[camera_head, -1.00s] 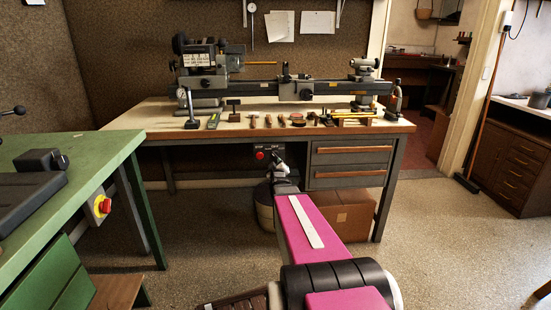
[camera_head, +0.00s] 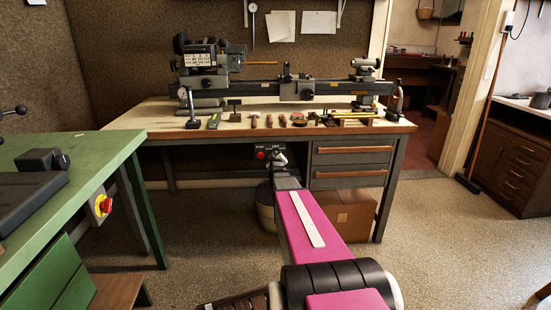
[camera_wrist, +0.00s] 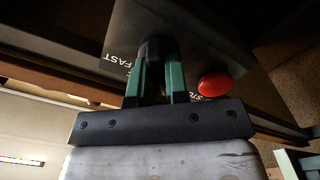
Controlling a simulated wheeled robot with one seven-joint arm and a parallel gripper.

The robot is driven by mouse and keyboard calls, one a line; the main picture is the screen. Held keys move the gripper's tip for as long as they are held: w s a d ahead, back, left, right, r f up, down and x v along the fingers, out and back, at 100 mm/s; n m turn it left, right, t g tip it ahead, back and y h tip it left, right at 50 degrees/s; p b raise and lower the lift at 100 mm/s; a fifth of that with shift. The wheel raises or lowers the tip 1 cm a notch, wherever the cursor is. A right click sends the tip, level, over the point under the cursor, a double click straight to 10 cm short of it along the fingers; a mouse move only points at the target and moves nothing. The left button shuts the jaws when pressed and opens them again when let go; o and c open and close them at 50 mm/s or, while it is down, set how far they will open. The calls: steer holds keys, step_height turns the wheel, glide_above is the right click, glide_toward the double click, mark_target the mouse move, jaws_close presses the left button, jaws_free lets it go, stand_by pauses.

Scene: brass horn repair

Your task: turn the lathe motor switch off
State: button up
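The lathe motor switch is on a dark control panel (camera_wrist: 205,35) under the front of the lathe bench. Its black knob (camera_wrist: 157,45) is between the two green-edged fingers of my gripper (camera_wrist: 159,70), which sit close together against its sides, so it looks gripped. The fingertips and the knob's pointer are hidden. White lettering reading FAST is left of the knob. A red stop button (camera_wrist: 213,84) is to the right in the wrist view; in the head view it (camera_head: 260,155) is left of my gripper (camera_head: 275,153).
The lathe (camera_head: 300,88) and several small tools stand on the wooden bench (camera_head: 160,115). Drawers (camera_head: 350,160) are right of the panel, with a cardboard box (camera_head: 352,208) below. A green workbench (camera_head: 75,150) with a red-and-yellow switch (camera_head: 104,205) is at left.

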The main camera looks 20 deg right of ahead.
steer(key=shift+m, duration=0.3)
jaws_close()
steer(key=m, duration=0.3)
steer(key=shift+d+m, duration=0.1)
steer(key=shift+m, duration=1.9)
steer(key=o, duration=0.7)
jaws_free()
steer(key=shift+o, duration=0.2)
steer(key=shift+s, duration=0.1)
steer(key=v, duration=1)
steer(key=shift+s, duration=0.35)
